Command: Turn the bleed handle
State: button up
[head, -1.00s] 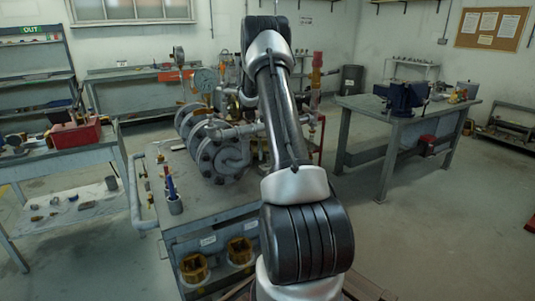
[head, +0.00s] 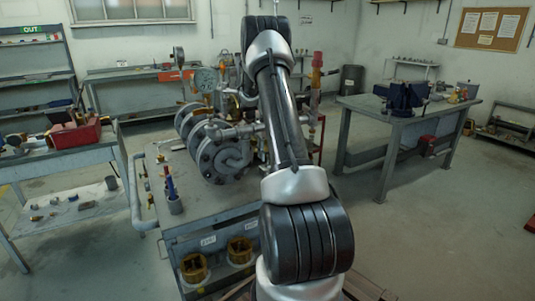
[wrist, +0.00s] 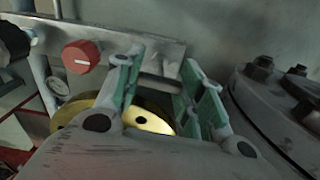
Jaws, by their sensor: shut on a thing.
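In the wrist view my gripper (wrist: 163,95) has its two green-padded fingers on either side of a short dark grey bar (wrist: 160,84), which looks like the bleed handle. The fingers are shut on the bar, which lies crosswise between them. A brass wheel or disc (wrist: 148,121) lies behind and below the bar, partly covered by the gripper body. In the head view my arm hides the gripper and the handle.
A red knob (wrist: 81,56) on a grey plate (wrist: 112,42) and a small gauge (wrist: 58,86) are left of the fingers. A bolted flange (wrist: 275,105) is close on the right. In the head view, the pipe assembly (head: 222,152) stands on a grey bench. Open floor (head: 420,215) lies to the right.

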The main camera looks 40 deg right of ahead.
jog(key=o, duration=1)
